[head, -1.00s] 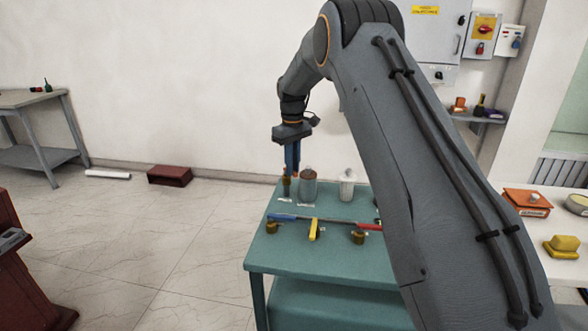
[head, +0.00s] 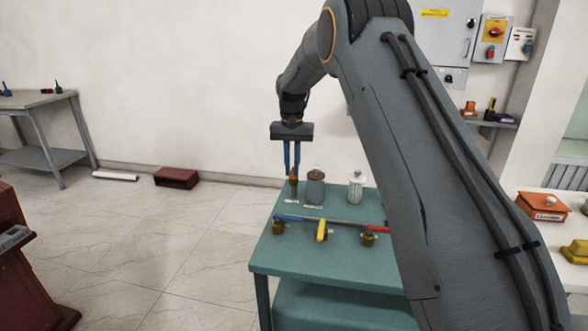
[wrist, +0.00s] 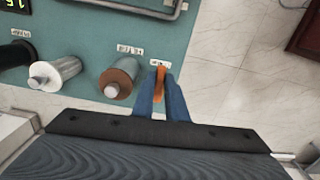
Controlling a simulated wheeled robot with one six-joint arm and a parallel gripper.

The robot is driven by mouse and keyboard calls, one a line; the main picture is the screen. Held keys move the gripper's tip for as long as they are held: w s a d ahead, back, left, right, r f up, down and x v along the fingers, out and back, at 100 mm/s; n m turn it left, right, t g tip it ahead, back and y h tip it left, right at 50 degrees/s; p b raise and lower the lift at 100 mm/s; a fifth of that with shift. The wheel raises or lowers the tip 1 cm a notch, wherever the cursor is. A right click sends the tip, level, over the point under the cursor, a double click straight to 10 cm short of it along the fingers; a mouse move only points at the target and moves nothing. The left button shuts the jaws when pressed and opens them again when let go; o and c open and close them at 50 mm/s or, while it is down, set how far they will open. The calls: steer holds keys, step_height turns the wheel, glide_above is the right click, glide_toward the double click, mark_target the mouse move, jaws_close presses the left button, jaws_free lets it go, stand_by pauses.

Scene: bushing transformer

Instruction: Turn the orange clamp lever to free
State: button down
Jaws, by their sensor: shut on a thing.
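The orange clamp lever (wrist: 160,86) stands between the blue fingers of my gripper (wrist: 163,92) in the wrist view, next to a small white label (wrist: 159,63) on the teal table. In the head view my gripper (head: 292,172) points down at the table's far left part, shut on the lever (head: 293,181). The two fingers show side by side, with the lever's brownish-orange body between them. The lever's base is mostly hidden by the fingers in the wrist view.
A brown-topped bushing (head: 315,188) stands close beside the lever, with a white one (head: 356,188) further right. A blue-and-red bar with a yellow handle (head: 322,231) lies across the teal table (head: 300,257) nearer me. Open floor is left of the table.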

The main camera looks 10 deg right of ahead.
mark_target(291, 173)
steer(key=shift+w+a+m, duration=0.1)
steer(key=shift+a+m, duration=0.05)
steer(key=shift+m, duration=0.25)
steer(key=c, duration=1.8)
jaws_free()
steer(key=shift+o, duration=0.2)
steer(key=shift+r, duration=0.1)
step_height(291, 173, up, 8)
steer(key=b, duration=0.2)
steer(key=shift+f, duration=0.2)
